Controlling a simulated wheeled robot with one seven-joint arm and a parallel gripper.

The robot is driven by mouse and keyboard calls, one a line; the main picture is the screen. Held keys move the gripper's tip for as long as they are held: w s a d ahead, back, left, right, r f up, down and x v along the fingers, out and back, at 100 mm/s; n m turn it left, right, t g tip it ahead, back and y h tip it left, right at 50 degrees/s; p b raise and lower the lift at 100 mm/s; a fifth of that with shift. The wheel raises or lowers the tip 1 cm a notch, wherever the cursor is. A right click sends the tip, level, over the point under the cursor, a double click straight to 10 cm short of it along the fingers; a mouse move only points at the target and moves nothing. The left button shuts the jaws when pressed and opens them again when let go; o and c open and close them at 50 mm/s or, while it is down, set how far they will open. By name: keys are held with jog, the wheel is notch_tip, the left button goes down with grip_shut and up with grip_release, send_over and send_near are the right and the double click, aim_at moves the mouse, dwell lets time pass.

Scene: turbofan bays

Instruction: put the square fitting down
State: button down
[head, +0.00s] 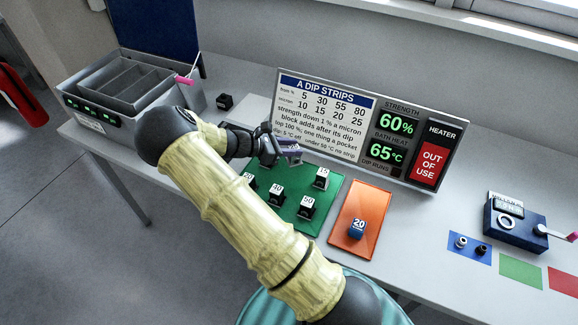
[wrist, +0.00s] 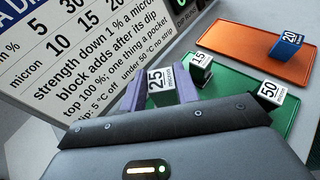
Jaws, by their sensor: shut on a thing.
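My gripper (head: 289,153) is shut on a small square block with a white top label reading 25 micron (wrist: 160,80). In the wrist view the block sits between the two lavender fingers, label facing the camera. In the head view the fingers are over the far edge of the green mat (head: 333,206), below the sign, and the block is mostly hidden by them. I cannot tell the gap beneath the block. No other thing is clearly a square fitting.
Dark blocks 15 (head: 321,178), 50 (head: 307,208) and 40 (head: 276,194) stand on the green mat. A blue block 20 (head: 357,229) stands on the orange mat (head: 371,207). The sign (head: 327,107) stands close behind. A grey bin (head: 150,92) is left; a blue device (head: 515,224) is right.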

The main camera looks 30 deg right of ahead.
aim_at(289, 161)
notch_tip(289, 161, down, 2)
jog(key=shift+f+p, duration=0.5)
jog(key=shift+f, duration=1.65)
jog(key=c, duration=1.1)
grip_release()
jog(key=shift+o, duration=0.2)
jog(key=b+v, duration=0.3)
jog(key=v, duration=0.9)
